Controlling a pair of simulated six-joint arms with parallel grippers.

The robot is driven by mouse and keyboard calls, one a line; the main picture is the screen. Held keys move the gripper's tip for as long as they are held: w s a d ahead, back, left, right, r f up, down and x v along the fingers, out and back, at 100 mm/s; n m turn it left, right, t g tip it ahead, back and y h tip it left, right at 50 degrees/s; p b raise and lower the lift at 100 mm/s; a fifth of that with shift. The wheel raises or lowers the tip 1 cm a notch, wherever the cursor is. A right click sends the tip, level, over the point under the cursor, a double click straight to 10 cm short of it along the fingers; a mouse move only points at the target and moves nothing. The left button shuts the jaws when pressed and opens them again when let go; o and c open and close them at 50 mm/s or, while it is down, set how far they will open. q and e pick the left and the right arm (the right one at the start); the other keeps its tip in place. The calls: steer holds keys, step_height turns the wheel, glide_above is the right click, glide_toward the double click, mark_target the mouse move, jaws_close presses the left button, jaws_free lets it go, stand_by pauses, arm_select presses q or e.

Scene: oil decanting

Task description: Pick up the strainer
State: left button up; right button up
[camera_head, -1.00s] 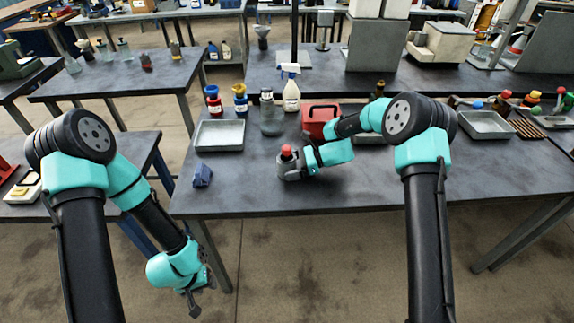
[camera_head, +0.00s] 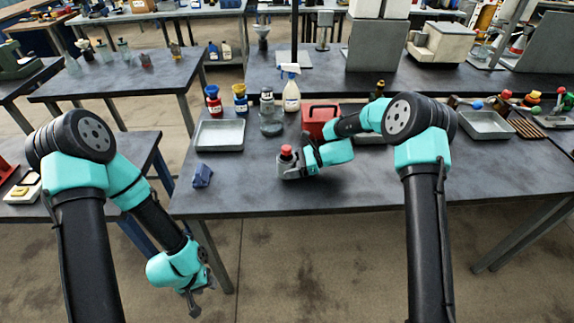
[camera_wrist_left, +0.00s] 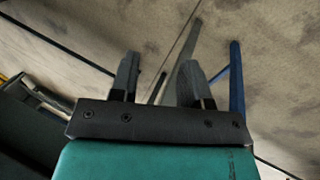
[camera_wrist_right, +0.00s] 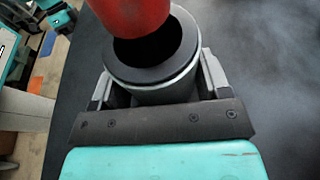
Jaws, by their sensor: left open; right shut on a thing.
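My right gripper (camera_head: 290,166) is shut around a grey cylinder with a black rim (camera_wrist_right: 185,68). A red rounded piece (camera_wrist_right: 130,14) sits over its opening; it also shows as a red top in the head view (camera_head: 286,150). The cylinder is upright at the table top; I cannot tell whether it touches the table. My left gripper (camera_head: 193,300) hangs low, left of the table; its fingers (camera_wrist_left: 157,78) are apart with nothing between them. I cannot clearly make out a strainer; I cannot tell whether the held cylinder is one.
A small blue block (camera_head: 202,176) is near the left edge. The front right of the table (camera_head: 440,185) is clear.

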arm_select(q)
steer(key=o, duration=0.4)
steer(key=shift+w, duration=0.1)
steer(key=w+d+r+m+g+h, duration=0.25)
steer(key=w+d+r+m, duration=0.2)
steer(key=r, duration=0.45)
steer(key=w+d+r+m+g+h, duration=0.1)
steer(key=w+d+r+m+g, duration=0.25)
steer(key=w+r+m, duration=0.45)
steer(key=w+d+r+m+t+y, duration=0.1)
steer(key=w+d+r+m+y, duration=0.1)
steer(key=w+d+r, duration=0.4)
steer(key=w+d+r+m+t+y, duration=0.2)
steer(key=w+d+r+m+y, duration=0.1)
steer(key=w+d+r+m, duration=0.2)
steer(key=w+d+r+m+t+y, duration=0.2)
steer(key=w+d+r+m, duration=0.1)
steer(key=w+d+r, duration=0.5)
steer(key=shift+d+r+m, duration=0.2)
steer(key=shift+d+r, duration=0.1)
steer(key=shift+r, duration=0.45)
steer(key=shift+d+r+m, duration=0.15)
steer(key=shift+d+r, duration=0.15)
steer(key=shift+r, duration=0.4)
